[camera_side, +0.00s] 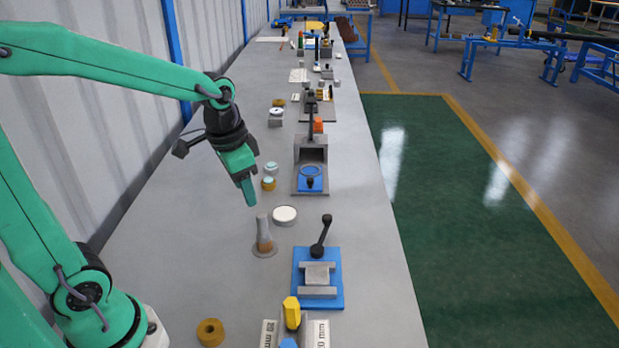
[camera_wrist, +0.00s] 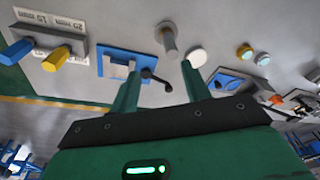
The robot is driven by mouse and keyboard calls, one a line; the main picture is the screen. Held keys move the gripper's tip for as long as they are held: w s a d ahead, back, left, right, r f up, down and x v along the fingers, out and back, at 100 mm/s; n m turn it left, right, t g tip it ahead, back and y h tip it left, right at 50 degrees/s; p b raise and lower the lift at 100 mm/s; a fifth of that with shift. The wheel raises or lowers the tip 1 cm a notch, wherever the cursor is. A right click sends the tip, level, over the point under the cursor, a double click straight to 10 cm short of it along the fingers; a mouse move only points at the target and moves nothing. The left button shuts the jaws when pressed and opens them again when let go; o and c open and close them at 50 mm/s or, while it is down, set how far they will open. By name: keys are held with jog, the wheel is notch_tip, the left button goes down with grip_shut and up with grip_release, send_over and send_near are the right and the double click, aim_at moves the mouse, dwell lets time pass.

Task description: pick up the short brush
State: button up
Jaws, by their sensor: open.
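I cannot surely tell which thing is the short brush. A yellow handle-like piece (camera_side: 291,312) and a blue one (camera_side: 288,343) stand in a grey labelled holder (camera_side: 269,332) at the front of the bench. They show at upper left in the wrist view, yellow (camera_wrist: 55,57) and blue (camera_wrist: 15,54). A grey-brown flanged shell (camera_side: 264,236) stands upright on the bench; it also shows in the wrist view (camera_wrist: 167,38). My gripper (camera_side: 249,194) is above the bench, behind the shell, apart from everything. Its fingers (camera_wrist: 161,67) are spread and empty.
A blue fixture with a black lever (camera_side: 320,286) stands right of the shell. A white disc (camera_side: 284,215) lies behind the shell. A brown ring (camera_side: 210,332) lies at front left. A grey press (camera_side: 311,165) stands further back. Bare bench lies left of the shell.

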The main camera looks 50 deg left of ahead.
aim_at(261, 215)
jog(key=w+f, duration=0.1)
jog(key=f, duration=0.1)
jog(key=w+a+f+m+g, duration=0.1)
jog(key=w+f, duration=0.1)
jog(key=w+f+g, duration=0.1)
jog(key=f, duration=0.1)
jog(key=shift+w+a+f+m, duration=0.15)
jog(key=shift+a+f+m, duration=0.05)
jog(key=shift+f+m, duration=0.1)
jog(key=shift+a+f, duration=0.1)
jog(key=shift+f, duration=3.75)
jog(key=shift+c, duration=0.5)
grip_shut()
